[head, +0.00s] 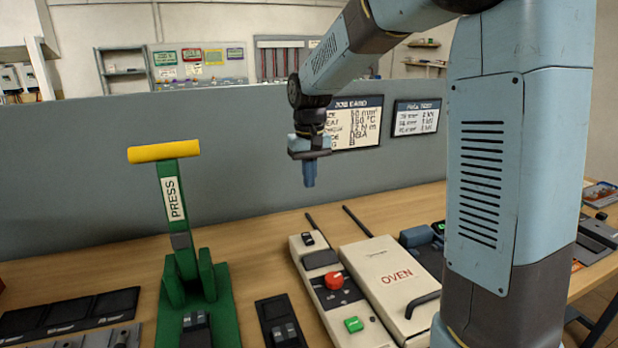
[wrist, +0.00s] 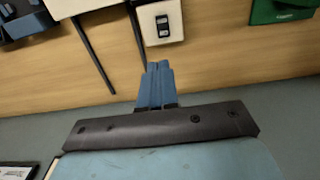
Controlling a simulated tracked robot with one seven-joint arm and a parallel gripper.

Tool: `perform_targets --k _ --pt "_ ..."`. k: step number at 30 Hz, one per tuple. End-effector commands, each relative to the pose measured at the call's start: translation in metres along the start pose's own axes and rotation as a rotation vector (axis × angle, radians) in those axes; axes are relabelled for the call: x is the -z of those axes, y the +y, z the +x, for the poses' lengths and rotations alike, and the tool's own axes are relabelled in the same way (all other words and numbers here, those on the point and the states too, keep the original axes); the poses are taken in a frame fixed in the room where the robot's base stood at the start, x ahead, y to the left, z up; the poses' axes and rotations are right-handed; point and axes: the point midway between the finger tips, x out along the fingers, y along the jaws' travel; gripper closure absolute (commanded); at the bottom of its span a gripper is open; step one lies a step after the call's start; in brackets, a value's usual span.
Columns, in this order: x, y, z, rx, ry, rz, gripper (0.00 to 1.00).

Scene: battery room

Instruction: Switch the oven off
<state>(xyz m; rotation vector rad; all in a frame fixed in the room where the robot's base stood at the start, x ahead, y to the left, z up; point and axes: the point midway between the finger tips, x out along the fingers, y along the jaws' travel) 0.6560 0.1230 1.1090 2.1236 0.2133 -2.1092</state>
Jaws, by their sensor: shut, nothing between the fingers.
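The oven (head: 392,277) is a cream box with a red OVEN label and a dark handle at its front, on the bench in the head view. Left of it is a cream control panel (head: 318,267) with a red knob (head: 334,280), a green button (head: 354,324) and a dark rocker switch (head: 307,239) near its far end. The switch also shows in the wrist view (wrist: 162,25). My gripper (head: 309,183) is shut and empty, pointing down in the air above the bench's far side, behind the panel. Its closed fingers show in the wrist view (wrist: 157,75).
A green press (head: 186,262) with a raised yellow-handled lever stands left of the panel, with a dark block (head: 277,317) between them. A grey partition (head: 80,180) with a job card (head: 353,122) rises behind the bench. Two dark rods extend behind the panel and oven.

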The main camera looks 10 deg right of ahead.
Motion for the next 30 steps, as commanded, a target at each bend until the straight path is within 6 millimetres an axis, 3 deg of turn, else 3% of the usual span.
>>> perform_targets --k 7,21,30 --pt "-0.002 0.001 -0.024 0.000 0.003 0.001 1.00" --pt "-0.014 0.001 -0.111 0.000 0.002 0.001 1.00" --pt "-0.018 0.001 -0.136 0.000 0.000 0.001 1.00"
